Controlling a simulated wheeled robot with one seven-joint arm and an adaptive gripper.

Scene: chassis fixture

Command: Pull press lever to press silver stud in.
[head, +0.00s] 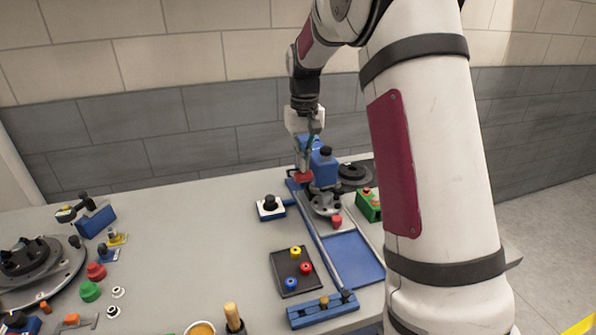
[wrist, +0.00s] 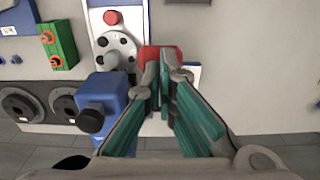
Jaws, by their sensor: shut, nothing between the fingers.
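My gripper (wrist: 167,72) is shut with nothing between its green fingers. In the wrist view its tips overlap a red block (wrist: 149,53) beside the blue press (wrist: 112,90); I cannot tell whether they touch it. In the head view my gripper (head: 306,165) points down at the left side of the blue press (head: 323,170). A black knob (wrist: 90,121) sticks out of the press. The grey round hub (wrist: 116,50) sits beside the press on the fixture, with dark studs around its face. I cannot make out the silver stud, or tell which part is the lever.
A dark tray (head: 283,282) with coloured pegs lies in front, beside the blue fixture rail (head: 324,250). A green block (head: 369,207) stands right of the hub. A large round part (head: 60,275) and small coloured parts fill the left. The table (head: 190,225) between is clear.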

